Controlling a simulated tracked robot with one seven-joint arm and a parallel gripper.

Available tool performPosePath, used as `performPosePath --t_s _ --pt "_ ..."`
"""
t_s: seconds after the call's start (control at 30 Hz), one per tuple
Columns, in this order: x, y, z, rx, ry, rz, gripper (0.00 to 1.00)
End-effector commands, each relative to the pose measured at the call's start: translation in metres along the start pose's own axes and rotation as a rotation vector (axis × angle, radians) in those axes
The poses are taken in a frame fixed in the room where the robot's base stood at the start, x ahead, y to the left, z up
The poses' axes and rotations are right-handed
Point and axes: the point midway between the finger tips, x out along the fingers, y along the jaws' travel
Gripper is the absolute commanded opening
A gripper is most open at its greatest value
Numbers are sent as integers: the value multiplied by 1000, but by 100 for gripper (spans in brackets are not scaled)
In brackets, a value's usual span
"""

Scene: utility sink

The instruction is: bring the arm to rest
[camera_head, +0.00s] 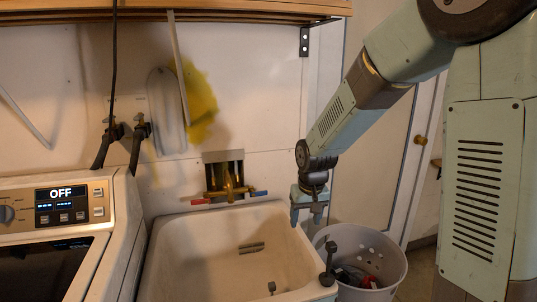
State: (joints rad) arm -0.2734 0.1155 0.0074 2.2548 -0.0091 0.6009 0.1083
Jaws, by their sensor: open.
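My arm (345,118) reaches in from the upper right and slopes down to the left. My gripper (307,219) points down above the right rim of the utility sink (183,222). Its two fingers are apart, with nothing seen between them. The sink is pale and looks worn, with a dark fitting on its inner back wall.
A faucet with red and blue handles (229,190) is on the wall behind the sink. A washing machine (60,215) stands at left. A perforated bin (375,262) with items inside stands right of the sink. A wooden shelf (180,10) hangs above. A door is behind my arm.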

Motion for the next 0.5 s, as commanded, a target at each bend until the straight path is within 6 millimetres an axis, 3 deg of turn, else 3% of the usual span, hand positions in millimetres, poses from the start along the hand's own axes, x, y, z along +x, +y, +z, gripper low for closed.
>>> performPosePath --t_s 0.1,0.5 --pt "-34 14 12 20 37 2 61" --pt "-123 53 70 75 141 17 61"
